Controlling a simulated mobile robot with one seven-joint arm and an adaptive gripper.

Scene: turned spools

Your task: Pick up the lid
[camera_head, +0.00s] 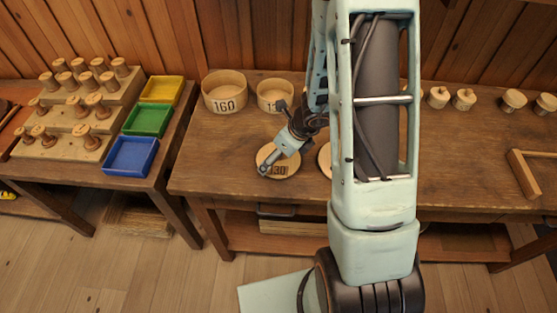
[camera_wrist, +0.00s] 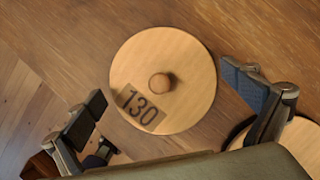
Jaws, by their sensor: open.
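A round wooden lid (camera_wrist: 185,65) marked 130, with a small round knob (camera_wrist: 161,83) at its centre, lies flat on the table in the wrist view. In the head view the lid (camera_head: 284,167) lies near the table's front edge, partly covered by my gripper (camera_head: 266,169). In the wrist view my gripper (camera_wrist: 172,112) is open and empty, with one finger to the left of the lid and one to the right. A second round wooden disc (camera_wrist: 300,138) shows at the lower right of the wrist view, partly hidden by my finger.
Round wooden boxes marked 160 (camera_head: 225,92) and another beside it (camera_head: 275,94) stand behind the lid. Small knobbed pieces (camera_head: 464,99) stand at the right. Yellow, green (camera_head: 147,120) and blue trays and a stepped spool rack (camera_head: 75,115) are on the left table.

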